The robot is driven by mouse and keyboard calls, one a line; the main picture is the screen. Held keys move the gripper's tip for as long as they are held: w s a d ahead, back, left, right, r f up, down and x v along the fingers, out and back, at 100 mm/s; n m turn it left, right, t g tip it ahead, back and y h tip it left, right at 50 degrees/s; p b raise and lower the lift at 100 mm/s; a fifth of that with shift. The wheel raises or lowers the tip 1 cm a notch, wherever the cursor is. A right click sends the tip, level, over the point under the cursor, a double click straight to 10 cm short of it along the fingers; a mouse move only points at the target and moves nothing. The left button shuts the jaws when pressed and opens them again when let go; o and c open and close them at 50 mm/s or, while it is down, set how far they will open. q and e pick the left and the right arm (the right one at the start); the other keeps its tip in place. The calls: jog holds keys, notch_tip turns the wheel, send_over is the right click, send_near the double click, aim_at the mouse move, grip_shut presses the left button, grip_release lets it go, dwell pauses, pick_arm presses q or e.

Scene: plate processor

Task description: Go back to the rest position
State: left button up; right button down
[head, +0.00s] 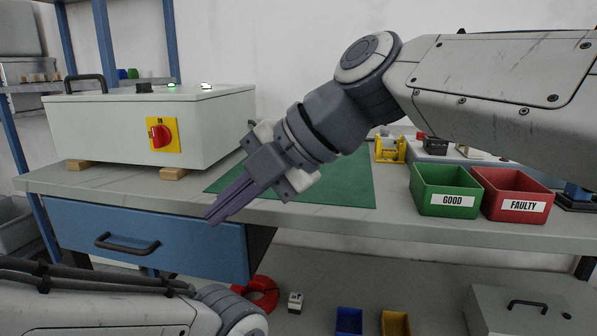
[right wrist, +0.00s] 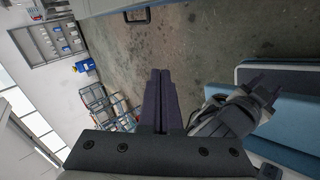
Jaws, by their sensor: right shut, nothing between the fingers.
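My right gripper (head: 224,206) reaches in from the upper right in the head view. Its fingers are shut, empty and point down and left, in front of the bench's front edge above the blue drawer. In the right wrist view its two fingers (right wrist: 160,92) lie together with nothing between them, over a bare floor. My left arm shows at the lower left of the head view, but its gripper is out of that frame. In the right wrist view part of an arm with a dark gripper (right wrist: 262,92) shows at the right; its jaw state is unclear.
The bench holds a grey box (head: 110,125) with a red knob, a green mat (head: 345,185), a green GOOD bin (head: 445,190) and a red FAULTY bin (head: 512,193). A blue drawer (head: 190,240) is below. Blue and yellow bins (head: 395,322) stand on the lower shelf.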

jog(key=s+d+f+m+g+h+p, duration=0.1)
jog(key=s+d+f+m+h+p, duration=0.15)
jog(key=s+d+f+m, duration=0.35)
jog(key=s+d+f+m+h+p, duration=0.1)
jog(key=s+d+f+m+h, duration=0.15)
jog(key=f+m, duration=0.6)
jog(key=s+d+f+m+g+h+p, duration=0.1)
jog(key=s+d+f+m+h+p, duration=0.15)
jog(key=s+d+f+m, duration=0.4)
notch_tip(320, 180, up, 37)
jog(key=w+a+m+p, duration=0.1)
jog(key=w+m+p, duration=0.1)
jog(key=p, duration=3.6)
jog(key=shift+w+m+h, duration=0.25)
jog(key=shift+m+h, duration=0.2)
jog(key=shift+m, duration=0.05)
